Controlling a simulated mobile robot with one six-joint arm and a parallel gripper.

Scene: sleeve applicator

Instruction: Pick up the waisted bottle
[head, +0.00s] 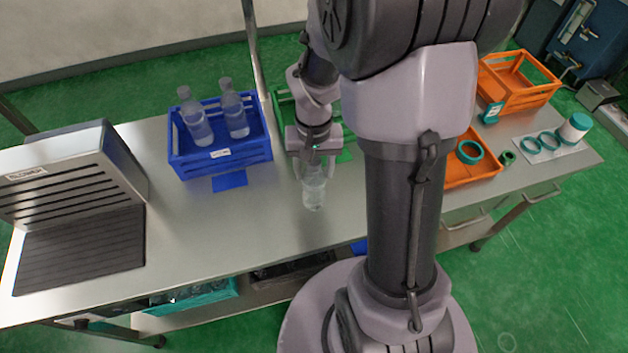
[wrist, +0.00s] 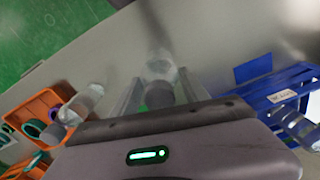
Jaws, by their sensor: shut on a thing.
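My gripper (head: 313,178) is shut on a clear bottle (head: 314,195) over the middle of the table. The bottle hangs down between the fingers, roughly upright. In the wrist view my gripper (wrist: 160,98) has one finger on each side of the bottle (wrist: 160,66). The cap end is nearest the wrist and the bottle's waist is hard to make out. I cannot tell whether its base touches the table. Two other clear bottles stand in the blue crate (head: 222,160), at its left (head: 195,118) and right (head: 234,115).
A green crate (head: 284,112) is partly hidden behind my arm. Orange crates (head: 520,92) and teal rings (head: 549,141) are at the right. A grey slatted machine (head: 70,180) stands at the left.

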